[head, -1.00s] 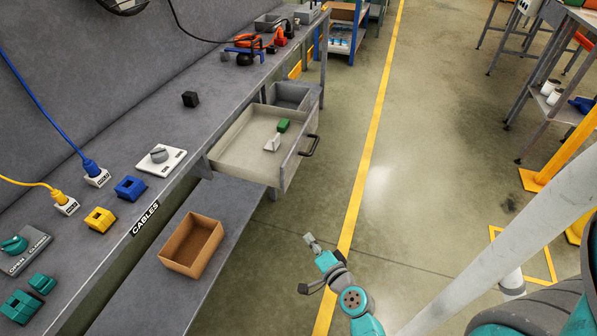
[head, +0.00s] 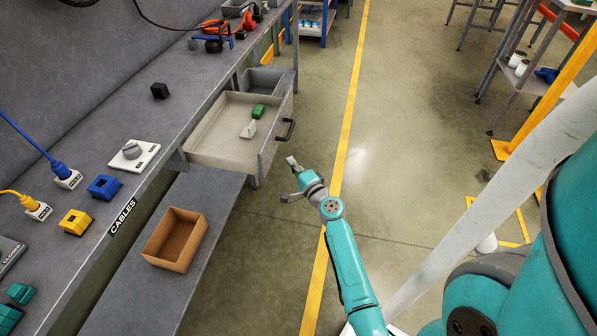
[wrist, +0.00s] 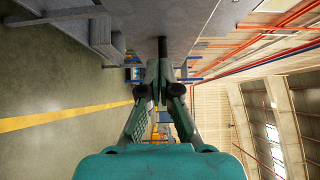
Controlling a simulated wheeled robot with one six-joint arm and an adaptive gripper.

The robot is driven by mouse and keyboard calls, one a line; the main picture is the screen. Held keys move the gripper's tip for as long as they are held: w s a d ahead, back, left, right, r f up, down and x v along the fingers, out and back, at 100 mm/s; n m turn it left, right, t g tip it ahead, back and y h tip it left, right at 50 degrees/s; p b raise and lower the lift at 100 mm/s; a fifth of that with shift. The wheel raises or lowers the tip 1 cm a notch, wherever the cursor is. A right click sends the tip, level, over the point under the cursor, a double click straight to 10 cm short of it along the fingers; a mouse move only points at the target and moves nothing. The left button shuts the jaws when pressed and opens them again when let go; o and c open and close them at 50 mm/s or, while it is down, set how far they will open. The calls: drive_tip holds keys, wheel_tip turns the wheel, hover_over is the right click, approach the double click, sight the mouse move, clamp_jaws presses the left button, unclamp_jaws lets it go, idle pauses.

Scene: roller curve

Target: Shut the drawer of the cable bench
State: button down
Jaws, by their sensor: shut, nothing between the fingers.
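The drawer (head: 218,150) of the cable bench (head: 150,130) stands pulled out, its tray showing. Its front panel (head: 274,128) faces the aisle and carries a dark bar handle (head: 288,130). A green block (head: 258,111) and a pale grey piece (head: 249,129) lie inside the drawer. My gripper (head: 292,162) is shut and empty. In the head view it shows just below the handle, with a visible gap. In the wrist view the fingers (wrist: 163,78) come together beside a grey surface; I cannot tell whether they touch it.
An open cardboard box (head: 175,240) sits on the lower shelf under the bench. The bench top holds a black cube (head: 159,91), a dial plate (head: 134,155), and blue and yellow sockets. The floor aisle (head: 390,170) with its yellow line is clear. A shelf stands at the right.

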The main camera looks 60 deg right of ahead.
sight(271, 150)
drive_tip(key=w, duration=0.5)
drive_tip(key=shift+w+a, duration=0.2)
drive_tip(key=shift+w, duration=0.45)
